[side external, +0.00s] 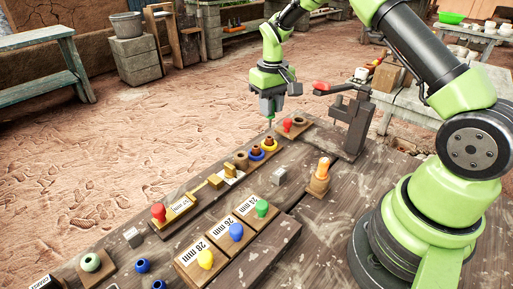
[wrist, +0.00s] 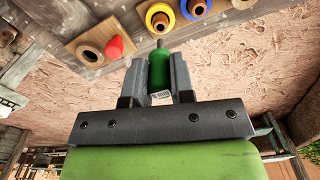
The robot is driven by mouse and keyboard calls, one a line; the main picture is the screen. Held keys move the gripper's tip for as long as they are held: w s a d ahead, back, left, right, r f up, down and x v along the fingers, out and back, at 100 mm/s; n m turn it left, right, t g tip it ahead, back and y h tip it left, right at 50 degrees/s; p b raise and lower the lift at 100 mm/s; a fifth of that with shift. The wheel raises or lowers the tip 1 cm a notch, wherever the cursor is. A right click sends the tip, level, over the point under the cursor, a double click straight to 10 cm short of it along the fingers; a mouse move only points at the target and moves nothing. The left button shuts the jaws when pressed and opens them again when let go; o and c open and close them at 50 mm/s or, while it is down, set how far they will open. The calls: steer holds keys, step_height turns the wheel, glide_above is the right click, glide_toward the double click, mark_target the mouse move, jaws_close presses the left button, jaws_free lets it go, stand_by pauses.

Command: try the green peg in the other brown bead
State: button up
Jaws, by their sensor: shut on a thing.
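My gripper (wrist: 159,68) is shut on a green peg (wrist: 159,72) with a thin grey tip. In the side external view my gripper (side external: 270,107) is above the far end of the bench, with the peg's tip pointing down. A brown bead in a yellow ring (side external: 269,143) and one in a blue ring (side external: 256,152) sit in a row near a plain brown bead (side external: 241,160). In the wrist view, the yellow-ringed bead (wrist: 159,18) and blue-ringed bead (wrist: 195,8) lie beyond the peg, apart from it.
A red knob (wrist: 113,47) stands beside that bead on the board. Blocks with yellow (side external: 205,259), blue (side external: 236,232) and green knobs (side external: 262,208) are nearer the camera. A grey stand with a red-tipped lever (side external: 350,115) rises right of my gripper.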

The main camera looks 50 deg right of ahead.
stand_by(0.4)
steer(key=a+r, duration=0.3)
steer(key=a, duration=0.2)
steer(key=shift+a+f, duration=0.2)
steer(key=shift+f, duration=2.2)
steer(key=shift+f, duration=1.4)
steer(key=shift+r, duration=0.1)
stand_by(0.5)
step_height(320, 180, up, 4)
steer(key=shift+r, duration=0.2)
stand_by(0.4)
